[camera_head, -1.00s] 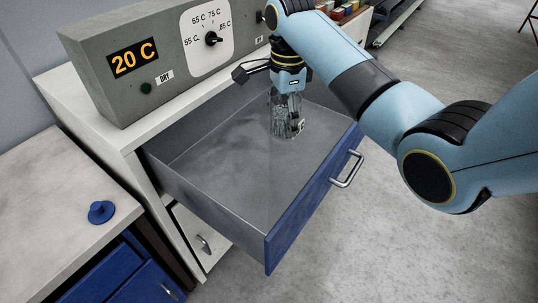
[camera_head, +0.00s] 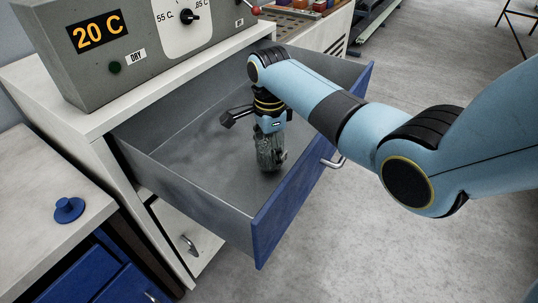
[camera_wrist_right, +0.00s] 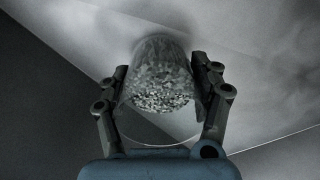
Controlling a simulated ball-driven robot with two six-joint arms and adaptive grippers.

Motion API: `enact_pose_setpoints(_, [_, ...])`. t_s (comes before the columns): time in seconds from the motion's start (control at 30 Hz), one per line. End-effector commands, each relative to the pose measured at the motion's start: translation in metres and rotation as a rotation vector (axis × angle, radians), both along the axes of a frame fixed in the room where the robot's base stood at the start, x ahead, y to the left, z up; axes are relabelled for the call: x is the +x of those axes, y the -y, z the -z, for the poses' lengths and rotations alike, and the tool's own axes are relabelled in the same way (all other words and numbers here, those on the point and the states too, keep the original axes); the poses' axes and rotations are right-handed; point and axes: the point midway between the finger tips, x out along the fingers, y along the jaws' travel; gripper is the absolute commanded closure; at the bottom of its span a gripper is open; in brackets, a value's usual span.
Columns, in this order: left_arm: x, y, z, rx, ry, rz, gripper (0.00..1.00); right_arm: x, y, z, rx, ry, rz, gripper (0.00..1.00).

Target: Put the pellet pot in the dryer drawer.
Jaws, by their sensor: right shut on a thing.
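The pellet pot (camera_head: 270,154) is a clear glass jar with grey pellets. It stands upright inside the open dryer drawer (camera_head: 190,170), at or just above the drawer floor; I cannot tell whether it touches. My right gripper (camera_head: 270,137) points down and is shut around the pot. In the right wrist view the pot (camera_wrist_right: 160,75) sits between both fingers of the right gripper (camera_wrist_right: 163,90). The drawer has grey walls and a blue front (camera_head: 310,165) with a metal handle. My left gripper is not in view.
The dryer's control box (camera_head: 130,50) reads 20 C and has a dial (camera_head: 189,16). A blue lid-like knob (camera_head: 68,209) lies on the left counter (camera_head: 40,190). A board with coloured blocks (camera_head: 300,15) stands behind. The drawer floor left of the pot is clear.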

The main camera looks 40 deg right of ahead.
Motion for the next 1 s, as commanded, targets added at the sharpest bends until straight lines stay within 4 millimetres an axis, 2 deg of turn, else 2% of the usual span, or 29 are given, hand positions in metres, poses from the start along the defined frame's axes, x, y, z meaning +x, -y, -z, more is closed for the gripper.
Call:
enact_pose_setpoints(0.03, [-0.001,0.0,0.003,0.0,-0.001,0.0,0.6,0.0,0.0,0.008,0.0,-0.001,0.0,0.92])
enact_pose_setpoints(0.13, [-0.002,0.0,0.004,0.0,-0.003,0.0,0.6,0.0,0.0,0.017,0.0,0.0,0.0,0.92])
enact_pose_setpoints(0.5, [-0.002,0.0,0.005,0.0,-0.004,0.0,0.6,0.001,0.0,0.021,0.0,0.001,0.0,0.92])
enact_pose_setpoints(0.53, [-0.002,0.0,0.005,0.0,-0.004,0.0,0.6,0.0,0.0,0.021,0.0,0.001,0.0,0.34])
enact_pose_setpoints(0.7, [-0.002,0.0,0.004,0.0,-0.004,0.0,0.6,0.0,0.0,0.021,0.0,0.0,0.0,0.12])
enact_pose_setpoints(0.73, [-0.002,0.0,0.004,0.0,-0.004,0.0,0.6,0.0,0.0,0.021,0.0,0.0,0.0,0.1])
enact_pose_setpoints(1.0, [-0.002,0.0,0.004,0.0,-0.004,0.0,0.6,0.0,0.0,0.019,0.0,0.0,0.0,0.1])
